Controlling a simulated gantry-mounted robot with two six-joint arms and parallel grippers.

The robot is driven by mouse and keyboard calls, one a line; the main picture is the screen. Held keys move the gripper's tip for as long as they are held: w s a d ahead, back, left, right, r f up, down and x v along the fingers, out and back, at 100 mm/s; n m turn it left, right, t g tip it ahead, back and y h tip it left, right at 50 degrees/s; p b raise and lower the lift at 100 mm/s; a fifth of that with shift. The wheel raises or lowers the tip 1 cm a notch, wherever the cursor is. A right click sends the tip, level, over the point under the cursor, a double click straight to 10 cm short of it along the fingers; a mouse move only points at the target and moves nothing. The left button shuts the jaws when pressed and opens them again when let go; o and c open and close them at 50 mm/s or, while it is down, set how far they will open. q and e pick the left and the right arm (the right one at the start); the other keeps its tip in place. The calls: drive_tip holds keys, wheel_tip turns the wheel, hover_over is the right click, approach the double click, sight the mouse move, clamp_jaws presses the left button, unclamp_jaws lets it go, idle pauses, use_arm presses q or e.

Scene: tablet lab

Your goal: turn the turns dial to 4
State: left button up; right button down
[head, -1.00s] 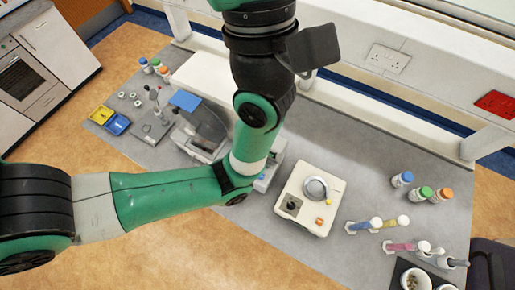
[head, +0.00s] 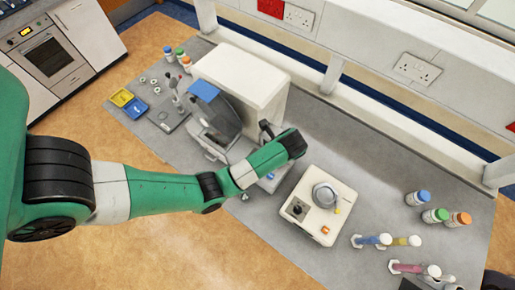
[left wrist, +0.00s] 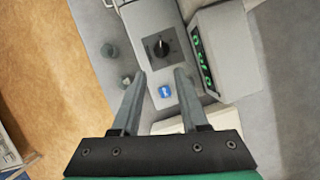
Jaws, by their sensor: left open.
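In the left wrist view a black dial (left wrist: 161,47) sits on a dark square plate on a pale grey machine. Its pointer is a thin light mark; the numbers are too small to read. A blue button (left wrist: 164,91) is on the same machine, nearer my fingers. My left gripper (left wrist: 160,76) is open and empty, with the dial beyond its fingertips and apart from them. In the head view my left wrist (head: 290,146) is above the machine's pale front part (head: 272,181), and the fingers and dial are hidden there. My right gripper is not in view.
A box with green digits (left wrist: 206,62) stands beside the dial. In the head view a white device (head: 316,229) with a round bowl and black knob stands to the right. Bottles (head: 435,215) and coloured cylinders (head: 405,241) are farther right. A clear-hooded machine (head: 222,120) is behind left.

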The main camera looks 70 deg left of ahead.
use_arm(q)
drive_tip(key=b+x, duration=0.2)
drive_tip(key=x, duration=0.9)
drive_tip(key=shift+a+f, duration=0.2)
clamp_jaws()
